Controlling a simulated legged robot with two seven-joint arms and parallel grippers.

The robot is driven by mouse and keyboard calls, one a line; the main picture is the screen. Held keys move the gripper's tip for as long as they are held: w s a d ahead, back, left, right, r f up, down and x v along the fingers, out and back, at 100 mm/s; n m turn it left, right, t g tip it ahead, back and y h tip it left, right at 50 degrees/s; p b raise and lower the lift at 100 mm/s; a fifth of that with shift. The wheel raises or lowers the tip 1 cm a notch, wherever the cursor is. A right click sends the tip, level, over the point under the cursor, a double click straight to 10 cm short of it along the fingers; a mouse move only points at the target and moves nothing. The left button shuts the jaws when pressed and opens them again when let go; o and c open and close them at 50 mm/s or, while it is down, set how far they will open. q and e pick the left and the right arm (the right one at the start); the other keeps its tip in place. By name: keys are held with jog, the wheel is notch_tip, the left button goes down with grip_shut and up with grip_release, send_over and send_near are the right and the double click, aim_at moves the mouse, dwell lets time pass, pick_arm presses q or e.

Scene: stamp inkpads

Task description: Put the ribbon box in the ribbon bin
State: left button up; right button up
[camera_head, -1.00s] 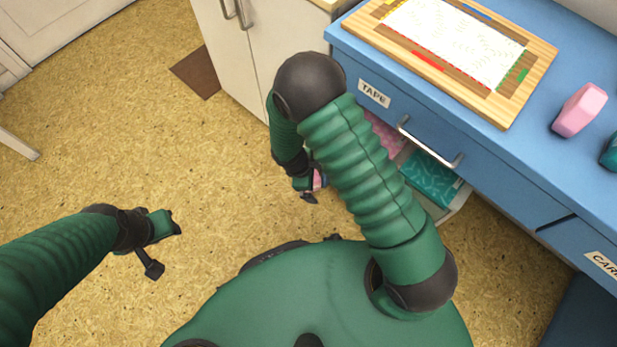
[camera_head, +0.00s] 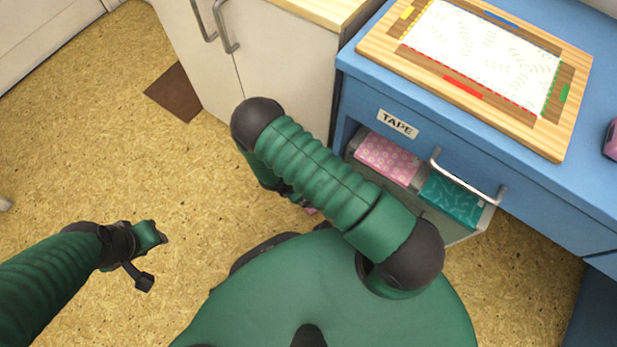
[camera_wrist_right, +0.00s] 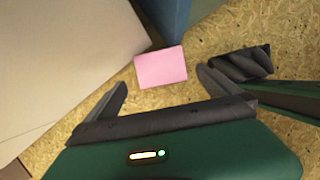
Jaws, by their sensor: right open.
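A small plain pink block (camera_wrist_right: 161,67) lies on the floor in the right wrist view, ahead of my right gripper (camera_wrist_right: 162,82). That gripper's two fingers are spread wide and empty, with the block beyond their tips. In the head view my arm hides most of the right gripper, and a sliver of pink (camera_head: 309,210) shows beside it. My left gripper (camera_head: 152,258) is over bare floor, empty as far as I see; its jaw gap is unclear. I see no label reading ribbon on any box or bin.
A wooden board (camera_head: 545,140) lies on the blue desk (camera_head: 420,90). A white cabinet (camera_head: 285,75) stands left; floor between is clear.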

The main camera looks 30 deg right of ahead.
jog(key=b+x, duration=0.3)
jog(key=x, duration=0.4)
jog(key=shift+a+f, duration=0.1)
jog(key=shift+f, duration=0.05)
jog(key=b+x, duration=0.4)
jog(key=x, duration=0.1)
jog(key=shift+a+b, duration=0.25)
jog(key=shift+b, duration=0.05)
jog(key=shift+d+f, duration=0.1)
jog(key=shift+f, duration=0.1)
jog(key=shift+r, duration=0.2)
pick_arm(q)
jog(key=s+x, duration=0.2)
jog(key=x, duration=0.6)
jog(key=shift+f, duration=0.4)
pick_arm(e)
jog(key=c, duration=1.8)
